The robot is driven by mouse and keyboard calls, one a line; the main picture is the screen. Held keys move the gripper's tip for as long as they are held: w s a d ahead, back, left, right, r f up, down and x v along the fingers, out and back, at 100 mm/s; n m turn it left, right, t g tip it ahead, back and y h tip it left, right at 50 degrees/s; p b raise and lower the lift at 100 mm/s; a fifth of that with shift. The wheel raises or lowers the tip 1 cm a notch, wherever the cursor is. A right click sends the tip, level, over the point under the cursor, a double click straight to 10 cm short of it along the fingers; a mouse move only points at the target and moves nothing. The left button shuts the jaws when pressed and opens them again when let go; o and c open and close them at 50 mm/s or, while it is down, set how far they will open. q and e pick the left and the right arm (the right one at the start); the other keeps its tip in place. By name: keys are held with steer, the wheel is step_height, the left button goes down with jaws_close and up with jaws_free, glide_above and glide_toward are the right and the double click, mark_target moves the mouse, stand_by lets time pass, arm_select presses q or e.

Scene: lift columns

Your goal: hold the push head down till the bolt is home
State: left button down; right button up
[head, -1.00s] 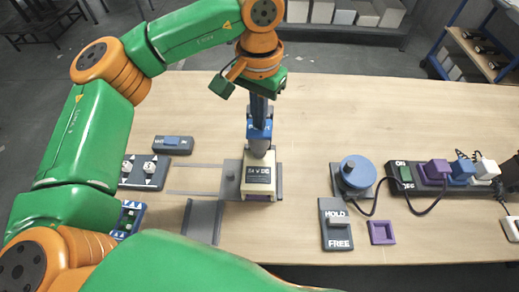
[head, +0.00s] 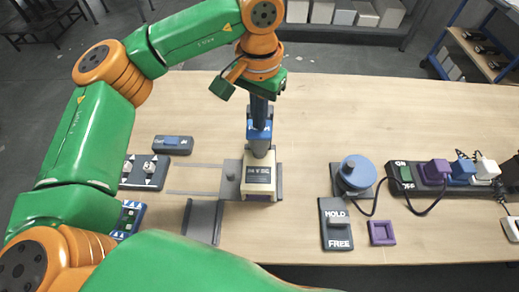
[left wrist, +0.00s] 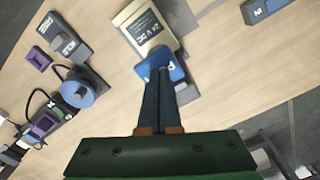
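The block also shows in the left wrist view (left wrist: 161,65) at the fingertips. A grey round piece (head: 260,151) shows between the blue block and the box. The fingers look shut, with the tips against the block; whether they pinch it is unclear. I cannot make out the bolt. My right gripper is not in view.
A grey plate with a knob (head: 230,177) lies left of the box. A blue round knob (head: 356,172), a HOLD/FREE switch (head: 337,224), a purple tray (head: 381,233) and a power strip (head: 404,177) stand to the right. The table's far part is clear.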

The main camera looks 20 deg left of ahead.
arm_select(q)
steer(key=shift+f, duration=0.35)
stand_by(1.5)
step_height(320, 180, up, 8)
steer(key=p, duration=0.6)
stand_by(0.3)
